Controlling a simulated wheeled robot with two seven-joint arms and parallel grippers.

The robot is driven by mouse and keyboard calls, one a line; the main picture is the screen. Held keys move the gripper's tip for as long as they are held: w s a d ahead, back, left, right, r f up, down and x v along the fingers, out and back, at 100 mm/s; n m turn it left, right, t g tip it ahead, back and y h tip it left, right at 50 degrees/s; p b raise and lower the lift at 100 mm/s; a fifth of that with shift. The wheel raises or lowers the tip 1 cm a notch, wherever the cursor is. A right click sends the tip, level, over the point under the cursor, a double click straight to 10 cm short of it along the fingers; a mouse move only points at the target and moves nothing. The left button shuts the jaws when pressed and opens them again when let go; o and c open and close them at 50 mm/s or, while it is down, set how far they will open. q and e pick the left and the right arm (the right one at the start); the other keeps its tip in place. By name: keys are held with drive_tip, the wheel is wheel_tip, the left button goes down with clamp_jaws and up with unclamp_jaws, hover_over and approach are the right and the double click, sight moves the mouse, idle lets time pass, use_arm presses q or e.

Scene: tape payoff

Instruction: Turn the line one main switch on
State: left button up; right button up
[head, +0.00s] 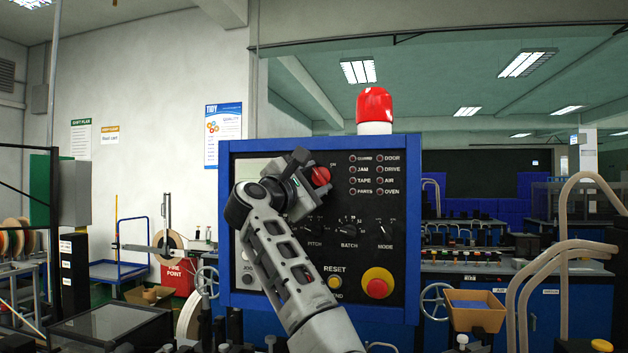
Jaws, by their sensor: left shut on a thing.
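A blue-framed control panel (402,280) with a black face stands in the middle of the head view. My left arm reaches up across its left half. My left gripper (312,183) is at the upper left of the panel, shut on a red switch knob (321,176), which shows just past the fingers. I take this knob to be the main switch; its label is mostly hidden behind the gripper, so its position cannot be read. My right gripper is not in view.
Below are black PITCH, BATCH and MODE (385,231) knobs, a yellow RESET button (335,282) and a red emergency button (377,283) on yellow. Indicator lamps (352,175) sit upper right. A red beacon (375,106) tops the panel. A cardboard-coloured bin (475,309) stands right.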

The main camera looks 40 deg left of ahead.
use_arm(q)
drive_tip(key=m+g+h, duration=0.1)
drive_tip(key=m, duration=0.4)
drive_tip(key=shift+a+r, duration=0.1)
drive_tip(key=m+g, duration=0.1)
drive_tip(key=m, duration=0.2)
drive_tip(key=shift+r+m+g+h, duration=0.1)
drive_tip(key=shift+m+g+h, duration=0.2)
drive_tip(key=shift+h, duration=0.1)
drive_tip(key=m+g, duration=0.1)
drive_tip(key=m, duration=0.2)
drive_tip(key=shift+r+m+g+y, duration=0.15)
drive_tip(key=shift+m+g+y, duration=0.15)
drive_tip(key=shift+g+y, duration=0.1)
drive_tip(key=shift+m+g, duration=0.7)
drive_tip(key=shift+m, duration=0.6)
drive_tip(key=shift+y, duration=0.4)
drive_tip(key=o, duration=1)
drive_tip(key=shift+r, duration=0.1)
